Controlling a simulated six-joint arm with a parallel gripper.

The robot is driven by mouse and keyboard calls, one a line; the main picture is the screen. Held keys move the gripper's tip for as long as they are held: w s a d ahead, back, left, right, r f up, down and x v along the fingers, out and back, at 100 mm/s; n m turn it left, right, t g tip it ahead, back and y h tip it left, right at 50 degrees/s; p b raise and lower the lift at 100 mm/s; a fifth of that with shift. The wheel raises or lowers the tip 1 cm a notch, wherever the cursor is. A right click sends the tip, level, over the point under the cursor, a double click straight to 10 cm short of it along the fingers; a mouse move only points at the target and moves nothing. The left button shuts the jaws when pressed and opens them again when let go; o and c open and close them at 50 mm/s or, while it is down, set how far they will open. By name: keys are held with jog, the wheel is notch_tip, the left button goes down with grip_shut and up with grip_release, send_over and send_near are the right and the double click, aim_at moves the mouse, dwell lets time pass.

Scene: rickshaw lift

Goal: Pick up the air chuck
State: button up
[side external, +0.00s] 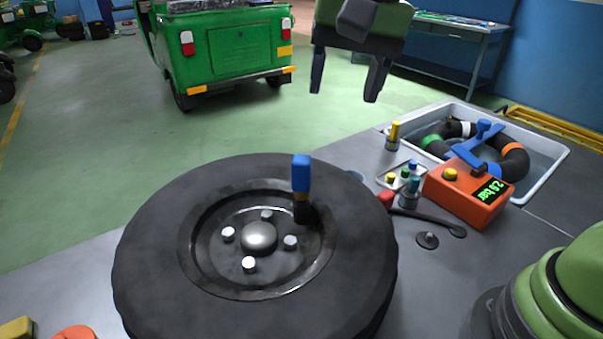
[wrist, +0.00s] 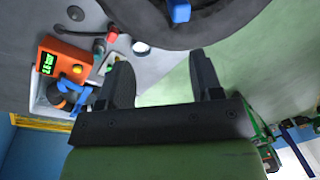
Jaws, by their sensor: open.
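The air chuck (side external: 301,174), a blue upright piece with a narrow dark lower end, stands on the rim area of a black tyre and wheel (side external: 160,235). Its blue part also shows at the top edge of the wrist view (wrist: 180,12). My gripper (side external: 345,95) is open and empty, above and beyond the tyre, up and to the right of the air chuck in the side view. In the wrist view, the two fingers of my gripper (wrist: 160,62) are apart, with floor and bench between them. The foot of the air chuck is partly hidden in shadow.
An orange gauge box (side external: 465,195) reading about 2.8 bar sits right of the tyre. Beside it are a small tray of coloured caps (side external: 404,176), and a white tub (side external: 548,165) holding a ringed tube and blue clamp. A green rickshaw (side external: 240,50) stands behind.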

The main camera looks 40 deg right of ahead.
jog(key=m+g+h, duration=0.1)
jog(key=g, duration=0.1)
send_over(301, 176)
jog(key=d, duration=0.1)
jog(key=f, duration=0.3)
jog(key=w+f, duration=0.1)
jog(key=f, duration=0.1)
jog(key=shift+f, duration=0.35)
notch_tip(301, 176, down, 10)
jog(key=shift+c, duration=0.4)
jog(key=c, duration=1)
jog(key=shift+w+r, duration=0.1)
jog(key=shift+r, duration=0.05)
notch_tip(301, 176, up, 10)
jog(key=shift+f, duration=0.1)
